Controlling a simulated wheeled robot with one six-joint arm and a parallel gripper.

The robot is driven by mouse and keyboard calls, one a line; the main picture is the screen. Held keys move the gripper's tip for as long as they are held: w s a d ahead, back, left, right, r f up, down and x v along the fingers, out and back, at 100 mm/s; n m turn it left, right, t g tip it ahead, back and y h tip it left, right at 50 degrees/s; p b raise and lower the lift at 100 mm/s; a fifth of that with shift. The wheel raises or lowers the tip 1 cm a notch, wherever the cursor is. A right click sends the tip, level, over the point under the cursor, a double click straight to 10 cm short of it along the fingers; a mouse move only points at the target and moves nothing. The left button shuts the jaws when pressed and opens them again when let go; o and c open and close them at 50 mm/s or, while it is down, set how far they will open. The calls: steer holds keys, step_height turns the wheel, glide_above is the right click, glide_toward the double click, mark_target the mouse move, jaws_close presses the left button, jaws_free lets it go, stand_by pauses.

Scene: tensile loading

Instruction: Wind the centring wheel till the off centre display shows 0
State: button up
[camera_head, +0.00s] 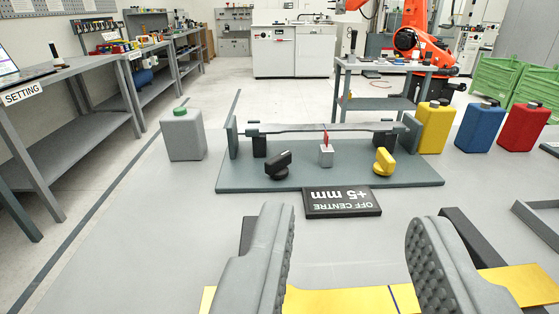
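The off centre display (342,202) is a black plate at the front of a dark base plate (230,180). Its text is upside down to me and reads "OFF CENTRE +5 mm". A black knob (278,165) stands left on the base plate and a yellow knob (384,162) stands right. I cannot tell from looks which one is the centring wheel. A grey bar (290,128) spans two dark supports behind them, with a red pointer (326,138) on a small grey block at its middle. My gripper (350,240) is open, apart from both knobs, in front of the display.
A yellow strip (330,302) with a blue line crosses below my fingers. A grey can (183,135) stands left; yellow (437,127), blue (480,128) and red (524,128) cans stand right. The "SETTING" bench (80,130) is at far left.

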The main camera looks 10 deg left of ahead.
stand_by(0.3)
steer(key=m+g+h, duration=0.3)
steer(key=m+g, duration=0.4)
steer(key=g, duration=0.7)
glide_above(277, 157)
steer(key=s+a, duration=0.4)
steer(key=s, duration=0.2)
steer(key=x, duration=1.7)
steer(key=shift+w+a, duration=0.2)
steer(key=shift+w, duration=0.2)
steer(key=shift+y, duration=0.3)
steer(key=shift+c, duration=0.5)
jaws_close()
